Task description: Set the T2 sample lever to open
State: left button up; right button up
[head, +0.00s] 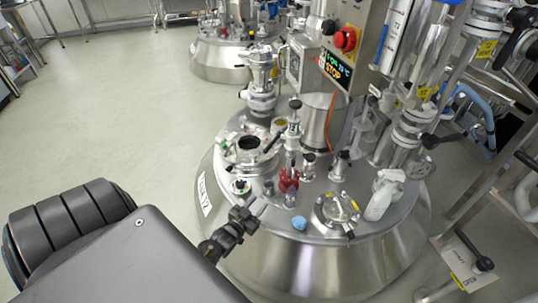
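A black lever (472,249) with a round knob sits on a metal plate (462,265) at the lower right. The plate carries a yellow tag and small lettering that seems to read OPEN. I cannot read a T2 mark there, so I cannot be sure this is the T2 sample lever. The lever slants down to the right. My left gripper (255,211) is dark and is over the front left rim of the near steel vessel (330,268), well left of that lever. Nothing is clearly seen in it, and its finger gap is too small to judge. My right gripper is not in view.
A control box (340,45) with a red button stands behind. Pipes and frames crowd the right. The left floor is clear.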

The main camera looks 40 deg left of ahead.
aim_at(269, 145)
pick_arm(q)
jog(key=w+a+r+t+b, duration=0.25)
jog(key=r+t, duration=0.25)
jog(key=r, duration=0.9)
jog(key=shift+m+y, duration=0.3)
jog(key=shift+m, duration=0.1)
jog(key=x, duration=1.1)
jog(key=shift+s+a+r, duration=0.2)
jog(key=shift+a+r, duration=0.1)
jog(key=shift+a, duration=0.1)
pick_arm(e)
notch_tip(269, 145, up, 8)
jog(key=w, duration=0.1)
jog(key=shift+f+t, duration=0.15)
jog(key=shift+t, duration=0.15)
pick_arm(q)
jog(key=shift+c, duration=0.5)
grip_shut()
